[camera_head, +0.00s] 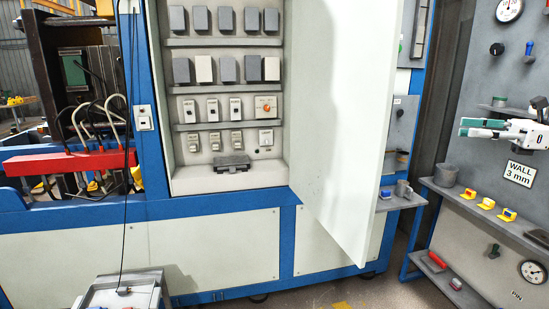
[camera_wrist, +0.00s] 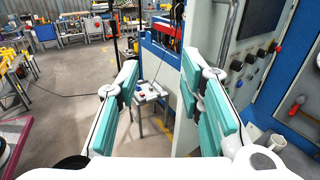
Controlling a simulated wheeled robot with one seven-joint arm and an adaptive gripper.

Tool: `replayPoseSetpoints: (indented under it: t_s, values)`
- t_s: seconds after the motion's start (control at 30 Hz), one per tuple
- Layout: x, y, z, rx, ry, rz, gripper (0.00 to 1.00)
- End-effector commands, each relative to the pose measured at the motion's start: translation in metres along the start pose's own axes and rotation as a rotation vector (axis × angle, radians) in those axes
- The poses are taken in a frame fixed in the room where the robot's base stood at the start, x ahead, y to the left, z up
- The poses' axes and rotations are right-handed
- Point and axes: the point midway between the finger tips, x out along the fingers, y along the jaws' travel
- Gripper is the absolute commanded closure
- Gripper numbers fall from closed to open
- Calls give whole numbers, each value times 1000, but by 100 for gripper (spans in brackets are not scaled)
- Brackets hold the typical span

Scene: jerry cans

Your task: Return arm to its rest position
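My gripper (camera_head: 468,127) shows at the right edge of the head view, with white links and teal finger pads. It is raised in front of the grey wall panel (camera_head: 470,75) and points left. In the wrist view my gripper (camera_wrist: 160,75) has its two fingers well apart, with nothing between them. The floor and a small table (camera_wrist: 151,92) show far beyond the gap. Most of my arm is outside the head view.
An open cabinet (camera_head: 225,185) with shelved switches stands in the middle, its pale door (camera_head: 345,120) swung out. A grey shelf (camera_head: 480,210) with yellow-based switches lies below my gripper. A red bar (camera_head: 70,162) is at left. Open floor (camera_wrist: 75,80) shows at left in the wrist view.

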Motion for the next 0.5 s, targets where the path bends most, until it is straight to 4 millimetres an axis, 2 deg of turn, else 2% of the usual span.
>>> replayPoseSetpoints:
  t_s: [0.27, 0.5]
  values:
    - [45, 1, 6, -34, 86, 28, 65]
    - [101, 11, 12, -101, 213, 64, 65]
